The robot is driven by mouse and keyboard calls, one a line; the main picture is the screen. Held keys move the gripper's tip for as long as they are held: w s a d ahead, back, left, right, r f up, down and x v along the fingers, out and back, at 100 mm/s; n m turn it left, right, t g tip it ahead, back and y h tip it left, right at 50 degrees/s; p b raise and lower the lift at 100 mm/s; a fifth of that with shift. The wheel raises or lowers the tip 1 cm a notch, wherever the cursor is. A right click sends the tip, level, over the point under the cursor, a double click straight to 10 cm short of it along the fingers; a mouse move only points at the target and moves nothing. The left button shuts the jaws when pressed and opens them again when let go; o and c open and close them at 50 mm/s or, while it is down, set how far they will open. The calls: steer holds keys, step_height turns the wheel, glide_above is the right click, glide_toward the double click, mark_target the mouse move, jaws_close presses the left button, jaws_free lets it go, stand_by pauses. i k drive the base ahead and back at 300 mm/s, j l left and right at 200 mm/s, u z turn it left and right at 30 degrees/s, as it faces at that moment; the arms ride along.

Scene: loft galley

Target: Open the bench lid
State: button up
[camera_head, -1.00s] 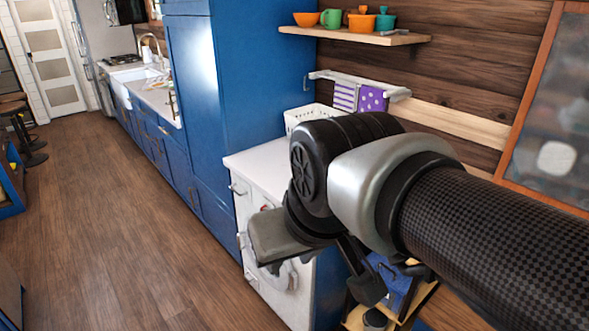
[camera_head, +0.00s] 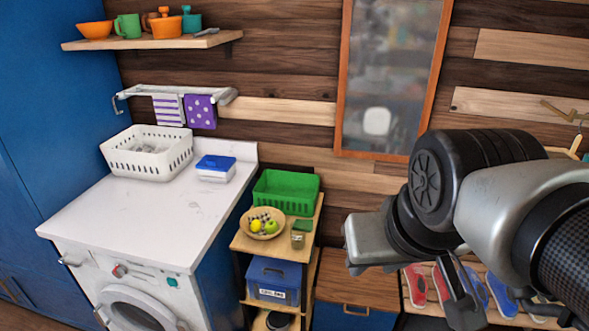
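A low bench with a brown wooden lid (camera_head: 358,285) stands against the wall, right of the shelf unit. The lid looks flat and shut. Part of the blue front (camera_head: 352,317) shows below it, with a small handle. My gripper (camera_head: 462,302) hangs in front of the shoe rack, to the right of the bench, and is apart from the lid in the picture. My arm covers the area right of the bench. Whether the fingers are open or shut is not clear, and I see nothing held.
A white counter (camera_head: 100,215) over a washing machine (camera_head: 135,308) stands at left. A shelf unit (camera_head: 243,243) with a green basket (camera_head: 286,192), a fruit bowl and a blue bin is beside the bench. A shoe rack (camera_head: 512,316) is at right.

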mark_target(374, 290)
steer(key=i+j+z, duration=0.1)
steer(key=z, duration=0.15)
steer(key=i+j+z, duration=0.1)
steer(key=z, duration=0.15)
steer(key=i+j, duration=0.25)
steer(key=i+j+z, duration=0.1)
steer(key=i+j, duration=0.2)
steer(key=j, duration=0.15)
